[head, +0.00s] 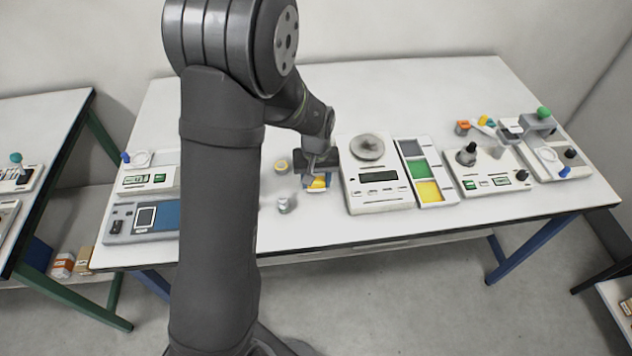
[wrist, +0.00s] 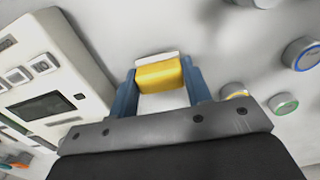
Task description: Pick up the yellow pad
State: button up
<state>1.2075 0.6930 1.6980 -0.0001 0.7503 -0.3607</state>
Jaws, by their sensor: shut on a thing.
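The yellow pad (wrist: 160,76) is a small block between the two blue fingers of my gripper (wrist: 160,84) in the wrist view. A pale piece shows along its far edge. In the head view the yellow pad (head: 318,183) shows just below my gripper (head: 320,178), left of the weighing scale. My gripper is shut on the pad. I cannot tell whether the pad touches the table.
A scale (head: 378,200) with a round pan stands right of my gripper. Beside it is a tray (head: 436,202) with grey, green and yellow sections. A small yellow-topped jar (head: 281,167) and a small grey jar (head: 283,205) stand to the left. The front table strip is clear.

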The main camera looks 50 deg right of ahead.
notch_tip(320, 180, up, 3)
jog(key=shift+f, duration=0.1)
jog(key=s+a+r, duration=0.1)
jog(key=s+r, duration=0.6)
jog(key=s, duration=0.4)
jog(key=shift+s+a, duration=0.3)
jog(key=shift+a, duration=0.05)
